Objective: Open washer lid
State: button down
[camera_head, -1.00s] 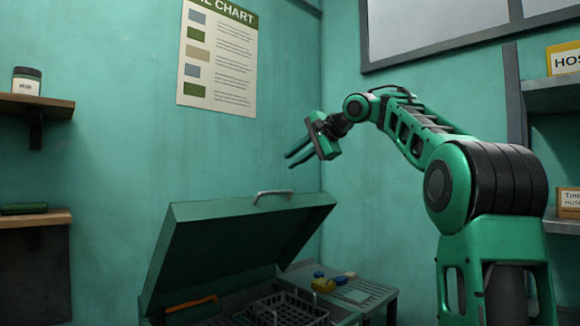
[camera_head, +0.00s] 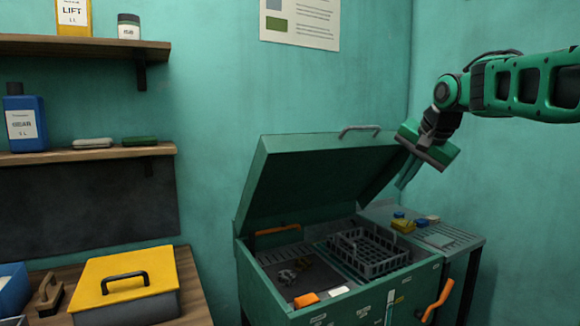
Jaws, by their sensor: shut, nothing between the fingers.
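The washer (camera_head: 340,290) is a green cabinet at the lower middle of the head view. Its lid (camera_head: 310,180) is raised and tilted back toward the wall, with a grey bar handle (camera_head: 360,130) on its upper edge. The inside is visible, with a grey wire basket (camera_head: 370,252) and small metal parts (camera_head: 288,275). My gripper (camera_head: 404,174) is shut and empty, pointing down at the right end of the lid. The lid partly overlaps the fingers' area, and I cannot tell whether they touch it.
A side shelf (camera_head: 455,240) with small coloured items adjoins the washer. An orange handle (camera_head: 440,300) sticks out in front. At left are a yellow-lidded box (camera_head: 125,280) on a bench and wall shelves (camera_head: 85,153) with bottles. The wall behind is close.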

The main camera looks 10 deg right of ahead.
jog(key=s+f+n+g, duration=0.3)
jog(key=s+f+g, duration=0.1)
jog(key=s+f, duration=1.5)
notch_tip(320, 180, down, 7)
jog(key=t+h, duration=0.1)
jog(key=h, duration=0.1)
jog(key=w+a+r+m+t, duration=0.1)
jog(key=w+a+r+t, duration=0.25)
jog(key=w, duration=0.35)
jog(key=w+a+r+m+t, duration=0.1)
jog(key=w+a+r+t, duration=0.1)
jog(key=w+t, duration=0.35)
jog(key=w+a+r+m+t, duration=0.2)
jog(key=w+a+t, duration=0.1)
jog(key=w, duration=0.6)
jog(key=s+a+r+m+t+y, duration=0.1)
jog(key=s+a+r+t+y, duration=0.1)
jog(key=a+r+t+y, duration=0.45)
jog(key=s+a+r+m+t+y, duration=0.1)
jog(key=s+a+r+t+y, duration=0.15)
jog(key=a+r, duration=0.55)
jog(key=w+a+f+x, duration=0.1)
jog(key=a+x, duration=0.1)
jog(key=x, duration=1.1)
jog(key=shift+w+f, duration=0.15)
jog(key=shift+w, duration=0.15)
